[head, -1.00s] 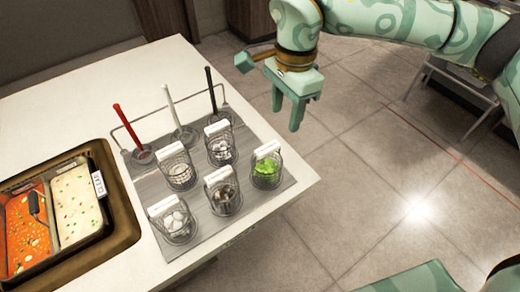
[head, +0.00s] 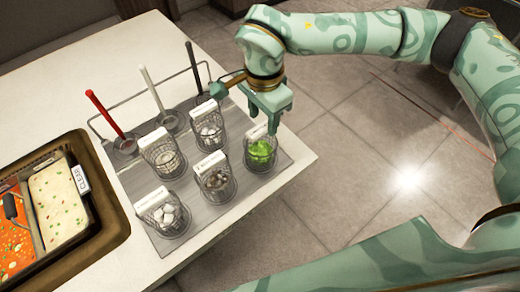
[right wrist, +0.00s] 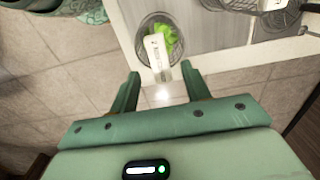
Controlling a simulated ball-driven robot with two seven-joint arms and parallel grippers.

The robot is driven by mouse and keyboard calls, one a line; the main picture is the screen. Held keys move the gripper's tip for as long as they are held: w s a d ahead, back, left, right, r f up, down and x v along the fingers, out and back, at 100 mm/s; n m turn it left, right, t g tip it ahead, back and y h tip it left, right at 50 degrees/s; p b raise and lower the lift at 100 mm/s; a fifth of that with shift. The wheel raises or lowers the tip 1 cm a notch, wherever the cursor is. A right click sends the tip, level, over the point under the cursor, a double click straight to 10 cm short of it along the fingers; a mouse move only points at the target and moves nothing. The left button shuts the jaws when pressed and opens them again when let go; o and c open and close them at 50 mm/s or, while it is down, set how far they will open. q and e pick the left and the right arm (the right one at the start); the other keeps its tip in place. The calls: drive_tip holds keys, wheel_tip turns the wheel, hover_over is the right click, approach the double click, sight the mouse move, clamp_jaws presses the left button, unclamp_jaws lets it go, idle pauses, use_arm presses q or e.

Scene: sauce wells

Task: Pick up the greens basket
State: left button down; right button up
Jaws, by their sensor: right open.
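The greens basket (head: 261,158) is a round wire basket with bright green leaves and a white label tab. It stands at the right corner of the grey rack on the counter. My right gripper (head: 264,120) is open, just above and behind the basket, its fingers overlapping the label tab in the head view. In the right wrist view the greens basket (right wrist: 160,48) lies beyond the open fingertips of the right gripper (right wrist: 160,72), its white label tab pointing toward the gap between them. Contact cannot be told. My left gripper is not in view.
Several other wire baskets, such as the dark one (head: 216,184) and the white one (head: 164,216), stand close by. Ladles, including a red-handled one (head: 105,113), lean along a wire rail. Food pans (head: 58,200) sit at left. Floor lies right of the counter edge.

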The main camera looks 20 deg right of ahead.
sight(260, 128)
drive_tip(key=f, duration=0.1)
drive_tip(key=f+b, duration=0.1)
drive_tip(key=f, duration=0.2)
drive_tip(key=shift+a+f, duration=0.35)
drive_tip(key=shift+f, duration=0.05)
drive_tip(key=shift+r, duration=0.1)
drive_tip(key=shift+c, duration=0.6)
clamp_jaws()
drive_tip(key=shift+r, duration=0.1)
